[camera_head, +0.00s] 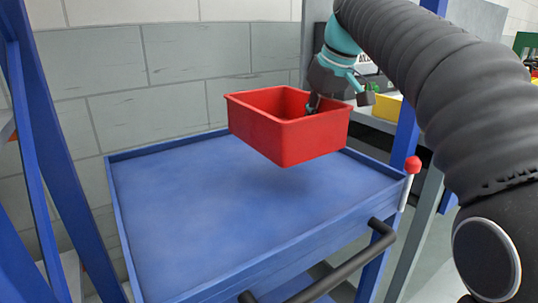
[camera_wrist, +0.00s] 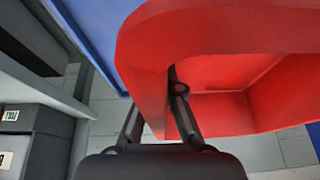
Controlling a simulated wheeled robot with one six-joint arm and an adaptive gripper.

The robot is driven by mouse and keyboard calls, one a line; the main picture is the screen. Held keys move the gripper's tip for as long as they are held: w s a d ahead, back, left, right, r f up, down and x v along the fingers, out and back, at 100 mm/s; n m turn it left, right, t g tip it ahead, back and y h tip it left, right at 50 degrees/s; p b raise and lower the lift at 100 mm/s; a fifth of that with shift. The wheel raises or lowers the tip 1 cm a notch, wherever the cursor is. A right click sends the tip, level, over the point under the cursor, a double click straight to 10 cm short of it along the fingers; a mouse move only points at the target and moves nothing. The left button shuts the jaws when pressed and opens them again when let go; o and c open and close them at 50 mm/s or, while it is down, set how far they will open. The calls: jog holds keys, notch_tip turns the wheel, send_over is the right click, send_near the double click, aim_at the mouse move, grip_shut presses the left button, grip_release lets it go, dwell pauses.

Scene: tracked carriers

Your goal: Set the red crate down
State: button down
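The red crate (camera_head: 300,139) hangs in the air above the far right part of the blue cart's top (camera_head: 200,215). It looks roughly level, and a soft shadow lies on the cart below it. My gripper (camera_head: 335,98) is at the crate's far right wall, with one finger inside the crate and the other outside. In the wrist view, the fingers of my gripper (camera_wrist: 158,105) straddle the red wall of the crate (camera_wrist: 150,75) and appear shut on it. The crate looks empty where its inside shows.
The cart's top has a low raised rim and is otherwise bare. A black handle (camera_head: 345,265) runs along its near right side, and a red-tipped post (camera_head: 412,166) stands at its right corner. A yellow bin (camera_head: 387,108) sits behind on the right. A block wall (camera_head: 150,60) stands behind.

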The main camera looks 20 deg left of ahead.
send_over(268, 163)
jog(key=d, duration=0.1)
jog(key=f, duration=0.5)
jog(key=shift+s+d+b, duration=0.1)
jog(key=shift+s+b, duration=0.25)
jog(key=shift+b, duration=0.05)
jog(key=shift+f, duration=0.2)
jog(key=shift+f+b, duration=0.6)
jog(key=shift+f, duration=1.25)
jog(key=shift+f, duration=0.1)
jog(key=c, duration=1.3)
grip_release()
jog(key=p+v, duration=0.2)
jog(key=v, duration=0.9)
jog(key=shift+r+p, duration=0.3)
jog(key=shift+s+d+r, duration=0.1)
jog(key=shift+r, duration=0.2)
